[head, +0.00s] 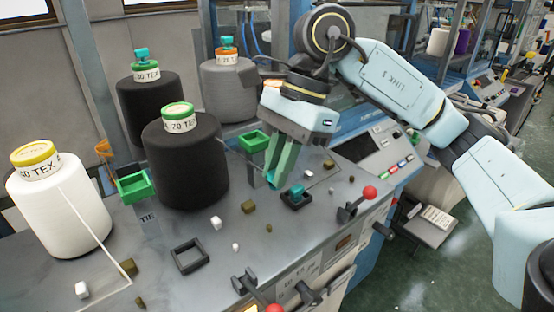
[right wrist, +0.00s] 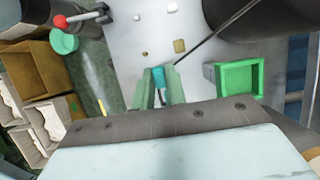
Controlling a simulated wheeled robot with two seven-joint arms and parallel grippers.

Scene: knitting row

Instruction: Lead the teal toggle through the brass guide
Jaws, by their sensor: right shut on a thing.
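My right gripper (head: 270,183) is low over the grey machine top, its green fingers pointing down. In the right wrist view, the gripper (right wrist: 158,90) is shut on the teal toggle (right wrist: 158,77), which sits between the fingertips. A thin dark yarn runs from near the toggle up and right in that view. An orange-brown looped piece (head: 103,150), which looks like the brass guide, stands at the left behind a green tray, well away from my right gripper. My left gripper is not in view.
Large cones stand at left and back: white (head: 60,215), black (head: 185,165) and grey (head: 228,90). Green trays (head: 135,187), a dark square frame (head: 189,256), a teal-topped dark block (head: 296,195) and red-knobbed levers (head: 369,193) occupy the top, among small scattered blocks.

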